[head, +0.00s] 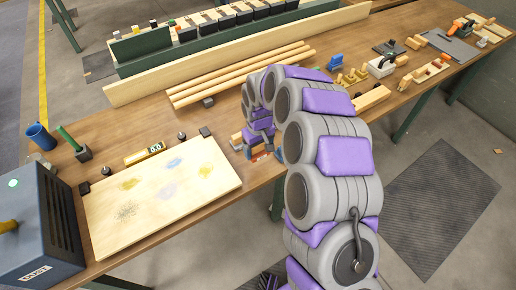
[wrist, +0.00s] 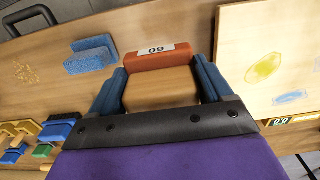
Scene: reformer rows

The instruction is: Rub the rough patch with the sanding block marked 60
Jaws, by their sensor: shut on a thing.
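My gripper (wrist: 160,90) is shut on a sanding block (wrist: 165,58) with a wooden body, an orange-red strip and a white label that reads 60 upside down. In the head view, my gripper (head: 262,148) is just right of the pale board, near the table's front edge; the block there is mostly hidden. I cannot tell its height above the table. The wrist view shows only part of the board (wrist: 240,40), without that scribble.
Several wooden strips (head: 240,75) lie at the back. A blue sponge-like block (wrist: 90,55) is beside my gripper.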

